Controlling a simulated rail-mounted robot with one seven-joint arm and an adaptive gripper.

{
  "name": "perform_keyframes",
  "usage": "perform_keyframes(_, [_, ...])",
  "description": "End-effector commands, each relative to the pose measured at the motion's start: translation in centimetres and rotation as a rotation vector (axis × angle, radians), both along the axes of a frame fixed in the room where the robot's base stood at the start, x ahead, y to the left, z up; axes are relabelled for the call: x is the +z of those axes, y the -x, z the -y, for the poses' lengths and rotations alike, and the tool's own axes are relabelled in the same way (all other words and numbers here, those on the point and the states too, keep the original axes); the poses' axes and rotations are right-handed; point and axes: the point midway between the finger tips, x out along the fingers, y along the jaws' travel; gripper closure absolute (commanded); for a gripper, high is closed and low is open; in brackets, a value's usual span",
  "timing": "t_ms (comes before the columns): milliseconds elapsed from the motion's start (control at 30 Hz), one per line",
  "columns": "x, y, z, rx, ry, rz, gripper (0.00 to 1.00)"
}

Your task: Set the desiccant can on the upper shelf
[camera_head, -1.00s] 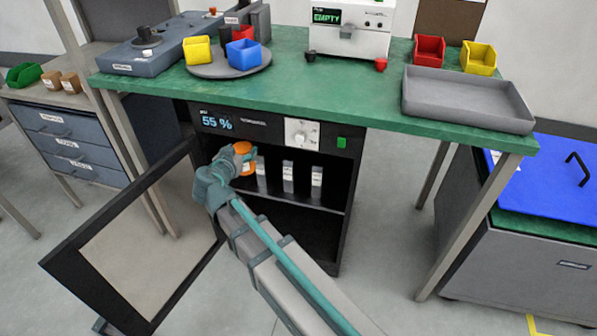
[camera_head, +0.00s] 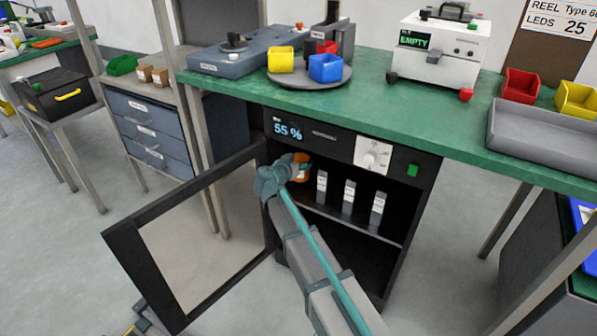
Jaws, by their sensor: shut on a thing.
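The desiccant can (camera_head: 302,168) is orange and sits at my gripper (camera_head: 292,168), which is shut on it. The can is at the left side of the open black cabinet, at the height of the space above the upper shelf (camera_head: 330,211). My wrist hides part of the can and most of the fingers. I cannot tell whether the can touches the shelf. The cabinet's display (camera_head: 288,130) reads 55 %.
Several white-labelled grey packs (camera_head: 348,197) stand on the upper shelf, right of the can. The cabinet door (camera_head: 190,235) stands open to the left. The green bench top (camera_head: 400,125) lies above the cabinet. The space below the shelf looks empty.

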Motion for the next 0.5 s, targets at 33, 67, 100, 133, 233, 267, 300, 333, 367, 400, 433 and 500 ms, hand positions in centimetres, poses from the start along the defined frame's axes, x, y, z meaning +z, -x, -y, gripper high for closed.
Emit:
perform_keyframes(33, [-0.2, -0.3, -0.1, 0.0, 0.001, 0.001, 0.76])
perform_keyframes(67, [-0.4, -0.4, -0.1, 0.0, 0.001, 0.0, 0.76])
perform_keyframes(100, [-0.8, -0.7, -0.2, 0.0, 0.001, 0.0, 0.76])
perform_keyframes(133, [-1.2, -1.0, -0.3, 0.0, 0.001, 0.0, 0.76])
perform_keyframes(233, [-2.6, -1.8, -0.5, 0.0, 0.002, -0.002, 0.76])
perform_keyframes(267, [-3.2, -1.6, -0.4, 0.0, 0.002, -0.002, 0.76])
perform_keyframes(300, [-3.8, -1.5, -0.4, 0.0, 0.002, -0.001, 0.76])
perform_keyframes(333, [-4.2, -1.5, -0.4, 0.0, 0.002, -0.001, 0.76])
perform_keyframes(367, [-4.5, -1.5, -0.4, 0.0, 0.002, -0.001, 0.76])
perform_keyframes(400, [-4.8, -1.5, -0.4, 0.0, 0.002, -0.001, 0.76])
perform_keyframes(433, [-4.9, -1.5, -0.4, -0.001, 0.001, 0.0, 0.76])
perform_keyframes(500, [-4.9, -1.5, -0.4, 0.0, 0.001, 0.0, 0.76])
